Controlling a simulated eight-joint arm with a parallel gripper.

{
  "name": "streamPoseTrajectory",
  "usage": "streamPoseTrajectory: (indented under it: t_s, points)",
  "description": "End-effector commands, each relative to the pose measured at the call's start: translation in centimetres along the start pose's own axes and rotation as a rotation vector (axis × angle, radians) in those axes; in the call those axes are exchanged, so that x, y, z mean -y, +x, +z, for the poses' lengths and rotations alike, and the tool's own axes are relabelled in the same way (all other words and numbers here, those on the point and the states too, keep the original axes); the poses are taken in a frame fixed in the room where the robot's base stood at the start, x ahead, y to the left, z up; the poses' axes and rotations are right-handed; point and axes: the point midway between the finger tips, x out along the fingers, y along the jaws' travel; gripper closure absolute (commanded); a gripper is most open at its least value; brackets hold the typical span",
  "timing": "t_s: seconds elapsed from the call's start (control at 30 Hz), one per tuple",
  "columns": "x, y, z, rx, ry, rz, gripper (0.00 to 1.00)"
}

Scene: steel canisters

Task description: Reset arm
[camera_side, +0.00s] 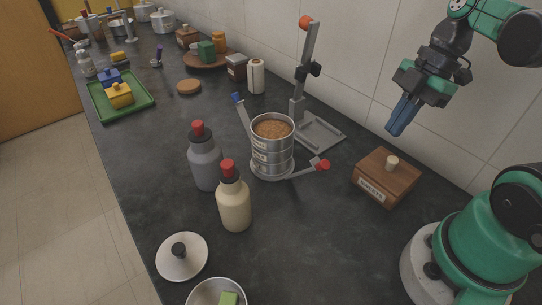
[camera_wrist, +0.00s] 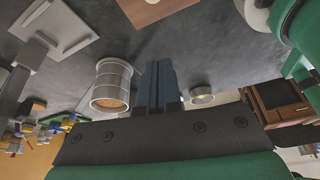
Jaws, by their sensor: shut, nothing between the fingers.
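My gripper (camera_side: 401,117) is shut and empty, raised in the air above the back right of the counter, near the tiled wall. Its blue fingers also show together in the wrist view (camera_wrist: 159,80). In the side view it hangs above and beyond the wooden box with a knob (camera_side: 386,178), apart from it. A steel canister (camera_side: 273,148) filled with brown grains stands upright on the counter to the left. It also shows in the wrist view (camera_wrist: 111,84), left of my fingers.
A grey stand with a tall post (camera_side: 306,75) is behind the canister. Grey (camera_side: 205,167) and cream (camera_side: 234,203) bottles stand left of it. A lid (camera_side: 182,256) and a bowl (camera_side: 217,290) lie at the front. A green tray (camera_side: 127,110) is far left.

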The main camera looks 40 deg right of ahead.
Motion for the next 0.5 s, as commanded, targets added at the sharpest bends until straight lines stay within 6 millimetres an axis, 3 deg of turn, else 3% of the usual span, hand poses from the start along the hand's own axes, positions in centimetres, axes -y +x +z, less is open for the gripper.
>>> streamPoseTrajectory:
  t_s: [0.27,0.5]
  points:
    - [-0.4,-0.6,-0.3,0.033,0.088,0.031,1.0]
    - [-2.8,1.3,-1.9,0.099,0.553,0.273,1.0]
